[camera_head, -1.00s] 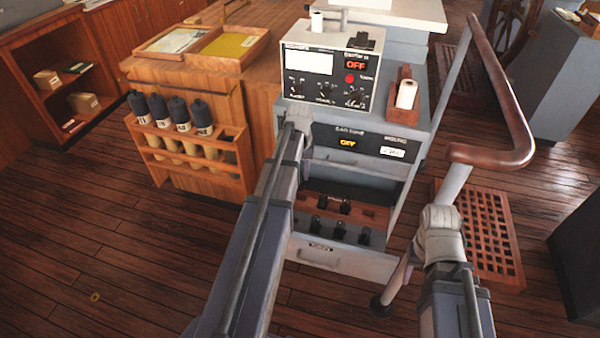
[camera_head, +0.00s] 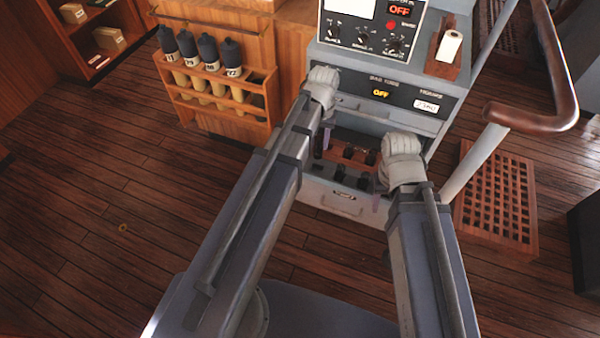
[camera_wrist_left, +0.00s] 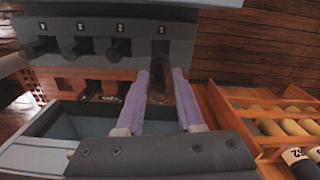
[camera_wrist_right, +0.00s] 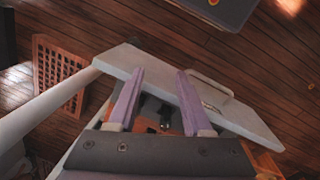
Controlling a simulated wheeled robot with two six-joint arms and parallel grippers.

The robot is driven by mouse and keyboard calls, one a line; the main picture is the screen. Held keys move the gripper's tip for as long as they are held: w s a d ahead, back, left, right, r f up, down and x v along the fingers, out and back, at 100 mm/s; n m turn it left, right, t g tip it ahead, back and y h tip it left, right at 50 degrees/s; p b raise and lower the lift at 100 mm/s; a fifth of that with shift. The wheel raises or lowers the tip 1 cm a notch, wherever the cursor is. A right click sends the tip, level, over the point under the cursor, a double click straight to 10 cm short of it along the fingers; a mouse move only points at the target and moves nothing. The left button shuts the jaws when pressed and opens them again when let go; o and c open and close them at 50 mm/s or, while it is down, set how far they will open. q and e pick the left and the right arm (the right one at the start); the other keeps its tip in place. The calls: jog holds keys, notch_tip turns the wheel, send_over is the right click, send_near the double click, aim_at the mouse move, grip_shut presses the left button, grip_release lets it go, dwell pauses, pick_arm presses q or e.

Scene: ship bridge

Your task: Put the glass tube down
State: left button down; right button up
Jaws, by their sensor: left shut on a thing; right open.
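My left gripper (camera_wrist_left: 160,82) is shut on a dark, see-through glass tube (camera_wrist_left: 158,88), seen between its purple fingers in the left wrist view. The tube is at the end of a row of black-ended tubes (camera_wrist_left: 78,47) in a dark numbered rack (camera_wrist_left: 185,42). I cannot tell whether it rests in its slot. In the head view my left gripper (camera_head: 324,138) reaches down into the open drawer of the grey cabinet, and the tube is hidden. My right gripper (camera_wrist_right: 160,72) is open and empty over the drawer's pale front (camera_wrist_right: 232,105).
The grey cabinet (camera_head: 445,85) carries a control box (camera_head: 365,35) above the drawer. A wooden rack of dark-capped bottles (camera_head: 225,98) hangs to the left. A handrail (camera_head: 545,118) and a wooden grating (camera_head: 500,195) are on the right. The floor at left is clear.

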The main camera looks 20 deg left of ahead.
pick_arm(q)
notch_tip(320, 180, down, 10)
jog(key=b, duration=1)
jog(key=shift+f, duration=0.2)
jog(key=c, duration=0.5)
grip_release()
jog(key=shift+r, duration=0.1)
jog(key=shift+c, duration=0.2)
notch_tip(320, 180, up, 12)
jog(key=p, duration=1.2)
jog(key=shift+r, duration=0.2)
jog(key=s+d+m+y, duration=0.1)
jog(key=s+d+m, duration=0.4)
jog(key=s+d, duration=0.5)
jog(key=s, duration=0.4)
jog(key=shift+s+d, duration=0.15)
jog(key=shift+d, duration=0.1)
